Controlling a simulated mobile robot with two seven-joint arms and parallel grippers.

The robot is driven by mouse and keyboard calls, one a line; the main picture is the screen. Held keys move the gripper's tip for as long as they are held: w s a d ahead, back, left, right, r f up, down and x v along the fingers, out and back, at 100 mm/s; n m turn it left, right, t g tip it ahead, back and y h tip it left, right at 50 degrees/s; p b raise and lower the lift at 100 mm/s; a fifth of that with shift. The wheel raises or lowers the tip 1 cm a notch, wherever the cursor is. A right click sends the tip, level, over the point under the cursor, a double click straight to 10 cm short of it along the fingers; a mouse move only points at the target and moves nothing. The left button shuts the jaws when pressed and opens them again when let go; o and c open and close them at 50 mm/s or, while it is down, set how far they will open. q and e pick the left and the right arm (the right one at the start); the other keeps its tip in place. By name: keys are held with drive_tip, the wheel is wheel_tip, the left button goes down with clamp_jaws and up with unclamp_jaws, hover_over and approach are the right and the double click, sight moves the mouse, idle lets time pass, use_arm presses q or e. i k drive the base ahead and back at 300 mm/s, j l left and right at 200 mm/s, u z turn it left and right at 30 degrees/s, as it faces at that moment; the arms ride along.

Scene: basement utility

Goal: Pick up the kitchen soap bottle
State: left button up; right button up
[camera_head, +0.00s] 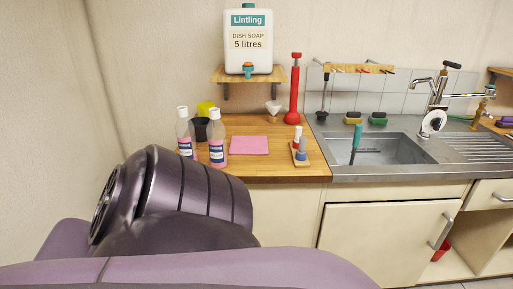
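Two clear bottles with white caps, dark blue-and-white labels and pink liquid stand upright at the left of the wooden counter. One bottle (185,132) is farther left and partly behind my arm; the other bottle (217,138) is to its right and a little nearer. Their label text is too small to read, so I cannot tell which is the kitchen soap bottle. A large white dish soap container (248,40), marked "Lintling" and "5 litres", stands on a wall shelf above. Neither of my grippers shows in the head view.
A black cup (201,130) and a yellow item (205,107) stand close behind the bottles. A pink cloth (249,145) lies to their right. A tall red plunger-like tool (294,88) stands near the sink (380,150). My dark purple arm fills the lower left.

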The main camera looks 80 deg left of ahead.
sight(185, 129)
drive_tip(key=u, duration=2.9)
